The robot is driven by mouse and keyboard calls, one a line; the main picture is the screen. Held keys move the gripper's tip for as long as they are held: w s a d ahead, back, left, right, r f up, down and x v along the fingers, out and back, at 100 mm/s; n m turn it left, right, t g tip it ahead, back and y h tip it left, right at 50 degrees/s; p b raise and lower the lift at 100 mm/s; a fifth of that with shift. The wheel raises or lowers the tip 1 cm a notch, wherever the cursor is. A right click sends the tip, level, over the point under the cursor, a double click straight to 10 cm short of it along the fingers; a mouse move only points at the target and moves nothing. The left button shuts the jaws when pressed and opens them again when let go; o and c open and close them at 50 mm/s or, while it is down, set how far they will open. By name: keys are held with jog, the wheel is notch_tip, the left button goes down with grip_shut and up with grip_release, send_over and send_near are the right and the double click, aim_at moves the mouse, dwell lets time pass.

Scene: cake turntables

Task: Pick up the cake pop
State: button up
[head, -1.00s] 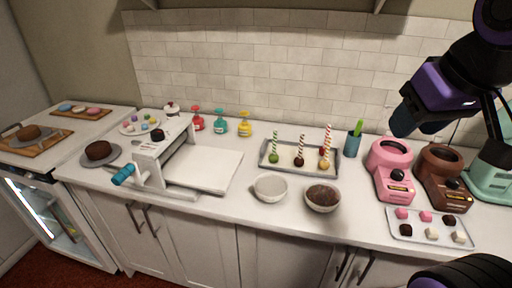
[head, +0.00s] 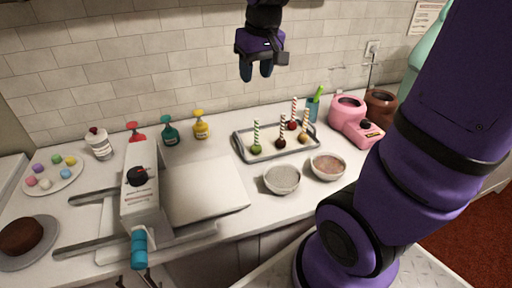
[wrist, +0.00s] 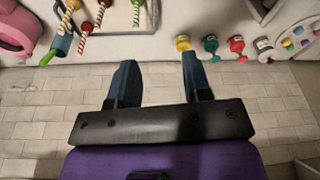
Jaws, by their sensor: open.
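Several cake pops stand on a grey rectangular tray (head: 243,151) on the counter. A green cake pop (head: 256,149) is at the left, a dark brown cake pop (head: 281,143) near the middle, a red cake pop (head: 292,125) at the back and a golden-brown cake pop (head: 303,138) at the right. Each has a striped stick pointing up. My gripper (head: 257,74) is open and empty, high above and behind the tray, against the tiled wall. In the wrist view my gripper (wrist: 157,65) has its fingers apart, with cake pop sticks at the upper left.
A grey bowl (head: 282,179) and a second bowl (head: 328,166) stand in front of the tray. A teal cup (head: 313,108) is behind it, and a pink machine (head: 351,118) to the right. Coloured bottles (head: 170,131) and a white sheeter (head: 140,190) are left.

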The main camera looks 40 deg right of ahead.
jog(key=w+d+f+g, duration=0.1)
jog(key=w+d+f, duration=0.3)
jog(key=w+f, duration=0.2)
jog(key=g, duration=0.1)
send_over(256, 119)
jog(key=shift+m, duration=0.3)
jog(key=f, duration=0.7)
jog(key=shift+w+a, duration=0.1)
jog(key=shift+a, duration=0.15)
notch_tip(256, 119, down, 6)
jog(key=shift+d+r, duration=0.1)
jog(key=shift+d+f, duration=0.15)
jog(key=shift+f, duration=1.2)
jog(key=shift+d+f, duration=0.1)
jog(key=shift+f, duration=1.2)
grip_shut()
